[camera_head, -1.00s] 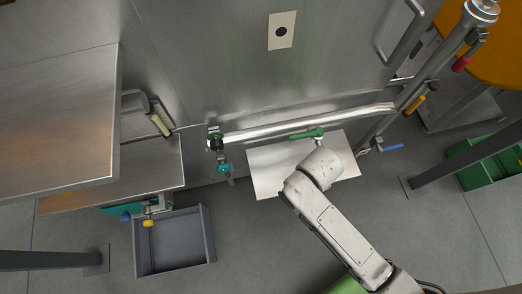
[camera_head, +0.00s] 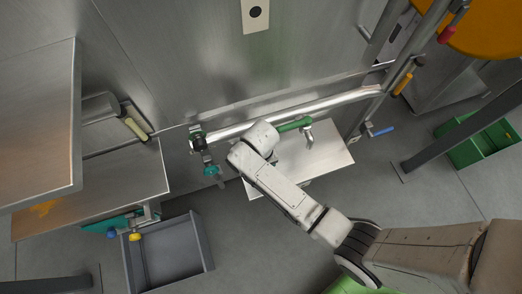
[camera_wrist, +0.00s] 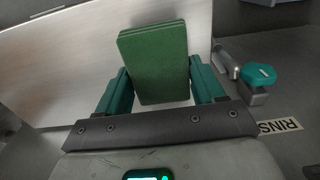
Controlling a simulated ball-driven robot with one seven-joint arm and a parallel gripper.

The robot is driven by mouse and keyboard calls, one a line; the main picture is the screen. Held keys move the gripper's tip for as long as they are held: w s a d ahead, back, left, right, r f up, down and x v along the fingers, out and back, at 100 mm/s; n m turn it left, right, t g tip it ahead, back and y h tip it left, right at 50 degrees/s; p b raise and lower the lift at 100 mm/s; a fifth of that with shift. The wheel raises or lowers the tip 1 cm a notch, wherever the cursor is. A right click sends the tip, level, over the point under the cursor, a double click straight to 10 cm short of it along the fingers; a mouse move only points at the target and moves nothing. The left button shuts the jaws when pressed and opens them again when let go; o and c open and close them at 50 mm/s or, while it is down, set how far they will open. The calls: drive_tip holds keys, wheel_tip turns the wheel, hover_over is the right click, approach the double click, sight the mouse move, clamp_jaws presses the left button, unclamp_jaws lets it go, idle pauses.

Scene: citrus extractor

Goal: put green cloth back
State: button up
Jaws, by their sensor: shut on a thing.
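The green cloth (camera_wrist: 153,62) shows in the wrist view as a flat, folded stack with layered edges. My gripper (camera_wrist: 163,80) has its two teal fingers on either side of the cloth and is shut on it. Beyond the cloth is a pale metal plate. In the head view my arm's wrist is over the left part of the metal plate (camera_head: 325,152), just in front of the shiny pipe.
A teal-handled tap (camera_wrist: 260,75) is close to the right of my gripper; a label reading "RINS" is below it. A grey bin (camera_head: 167,252) stands lower left, a green crate (camera_head: 482,138) at right.

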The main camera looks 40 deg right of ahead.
drive_tip(key=shift+f, duration=1)
drive_tip(key=shift+s+f, duration=0.1)
drive_tip(key=o, duration=1.1)
wheel_tip(320, 180, up, 12)
drive_tip(key=p, duration=0.3)
drive_tip(key=s+d+r+n, duration=0.1)
drive_tip(key=s+d+r, duration=0.1)
drive_tip(key=s, duration=0.3)
drive_tip(key=s+d+r+n, duration=0.1)
drive_tip(key=s+d+r, duration=0.2)
drive_tip(key=s, duration=0.3)
drive_tip(key=s+d+r+n+t, duration=0.1)
drive_tip(key=s+d+r, duration=0.1)
drive_tip(key=s, duration=0.3)
drive_tip(key=shift+s+d+r, duration=0.3)
drive_tip(key=shift+s+d, duration=0.05)
drive_tip(key=shift+d, duration=0.05)
